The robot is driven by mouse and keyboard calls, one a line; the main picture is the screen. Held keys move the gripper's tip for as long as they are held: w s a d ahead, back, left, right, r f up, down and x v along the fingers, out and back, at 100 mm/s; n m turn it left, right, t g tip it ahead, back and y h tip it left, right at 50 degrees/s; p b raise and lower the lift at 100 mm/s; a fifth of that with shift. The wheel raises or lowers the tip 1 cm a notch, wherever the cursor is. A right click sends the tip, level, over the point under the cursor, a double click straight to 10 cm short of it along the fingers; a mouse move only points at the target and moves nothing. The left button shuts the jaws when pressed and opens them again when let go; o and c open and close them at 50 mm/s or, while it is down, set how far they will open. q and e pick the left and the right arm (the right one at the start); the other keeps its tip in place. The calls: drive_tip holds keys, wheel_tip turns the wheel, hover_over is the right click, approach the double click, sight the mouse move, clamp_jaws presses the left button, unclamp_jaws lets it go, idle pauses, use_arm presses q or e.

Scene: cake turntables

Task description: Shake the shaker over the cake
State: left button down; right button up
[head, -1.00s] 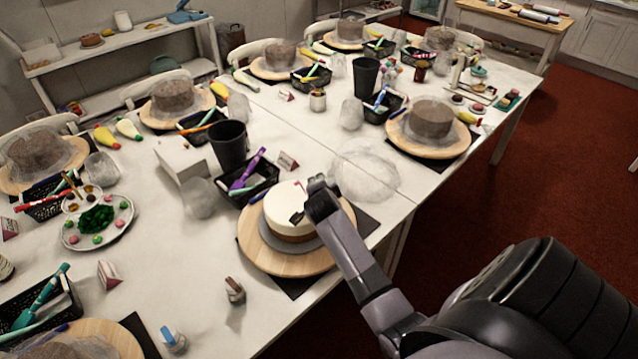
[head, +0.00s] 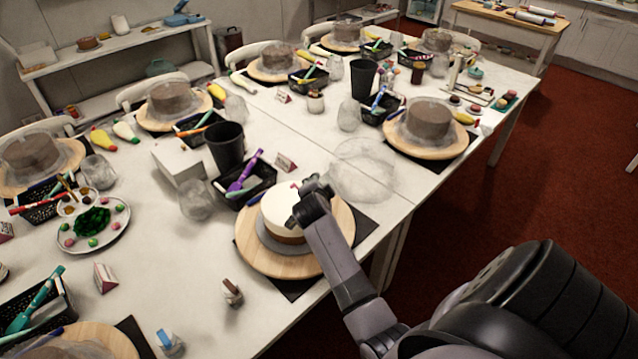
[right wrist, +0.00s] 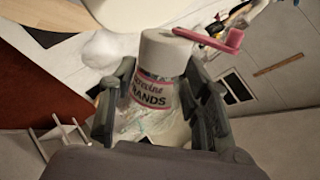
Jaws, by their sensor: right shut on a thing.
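The cake (head: 280,211), white on top and brown below, sits on a round wooden turntable (head: 256,258) at the near table edge in the head view. My right gripper (head: 308,196) is over the cake's right side. In the right wrist view my right gripper (right wrist: 160,105) is shut around the shaker (right wrist: 163,55), a white-topped jar with a printed label and clear lower part. A pink crank-like piece (right wrist: 218,38) shows beside its top. The shaker is mostly hidden behind the gripper in the head view. My left gripper is out of view.
A black basket with tools (head: 262,180) and a black cup (head: 226,146) stand behind the cake. A crumpled clear cover (head: 362,172) lies to its right. A small bottle (head: 231,292) stands front left. Other covered cakes stand further along the table.

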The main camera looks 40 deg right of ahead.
drive_tip(key=shift+r, duration=0.2)
drive_tip(key=shift+s+d+r+p, duration=0.1)
drive_tip(key=shift+d+r+p, duration=0.1)
drive_tip(key=shift+d+p, duration=0.1)
drive_tip(key=shift+a+f+b, duration=0.3)
drive_tip(key=shift+f+b, duration=0.15)
drive_tip(key=shift+b, duration=0.15)
drive_tip(key=shift+r, duration=0.15)
drive_tip(key=shift+a+r+n+h+b, duration=0.1)
drive_tip(key=shift+n+h+b, duration=0.2)
drive_tip(key=shift+h+b, duration=0.1)
